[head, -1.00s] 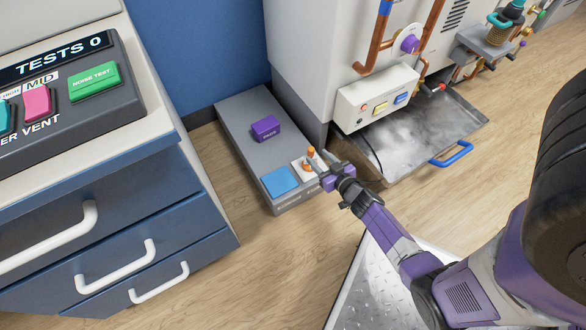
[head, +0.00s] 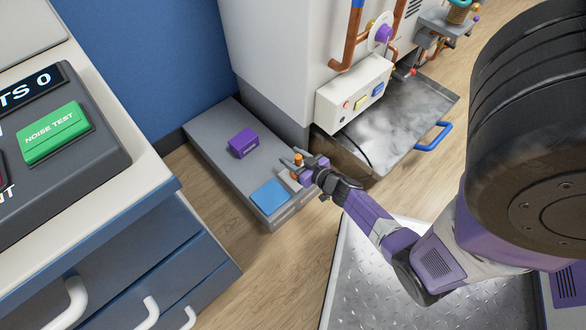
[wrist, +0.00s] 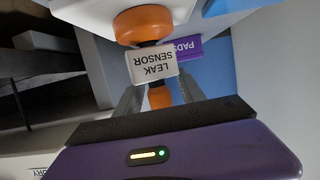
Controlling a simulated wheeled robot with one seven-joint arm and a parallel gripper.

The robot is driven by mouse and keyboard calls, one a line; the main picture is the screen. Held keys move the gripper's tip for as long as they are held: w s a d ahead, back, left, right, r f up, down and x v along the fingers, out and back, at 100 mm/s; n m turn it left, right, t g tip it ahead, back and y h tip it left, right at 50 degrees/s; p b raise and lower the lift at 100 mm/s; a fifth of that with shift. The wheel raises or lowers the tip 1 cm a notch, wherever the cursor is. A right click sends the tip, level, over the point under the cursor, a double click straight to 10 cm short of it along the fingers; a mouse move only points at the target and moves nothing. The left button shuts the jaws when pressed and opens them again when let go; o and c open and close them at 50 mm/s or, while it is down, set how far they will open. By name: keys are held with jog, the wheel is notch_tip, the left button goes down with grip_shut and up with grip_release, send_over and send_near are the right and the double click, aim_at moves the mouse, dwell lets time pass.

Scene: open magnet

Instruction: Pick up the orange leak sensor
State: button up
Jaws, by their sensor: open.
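The orange leak sensor (head: 298,160) stands on the low grey bench, with its orange top showing between my gripper's fingers in the head view. In the wrist view the leak sensor (wrist: 146,28) has an orange cap, a dark neck and a white tag reading LEAK SENSOR, seen upside down. My gripper (head: 294,164) is open, with one finger on each side of the sensor. In the wrist view the fingers (wrist: 160,98) flank its lower orange part. I cannot tell whether either finger touches it. The sensor's base is mostly hidden by the gripper.
On the grey bench (head: 213,133) are a purple PADS box (head: 243,143) and a blue square pad (head: 270,196). A metal tray (head: 410,112) with a blue handle (head: 433,137) lies right, under the white machine (head: 280,50). A blue-drawered cabinet (head: 150,260) stands left.

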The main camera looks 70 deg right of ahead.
grip_shut()
jog(key=shift+r, duration=0.1)
dwell(1.2)
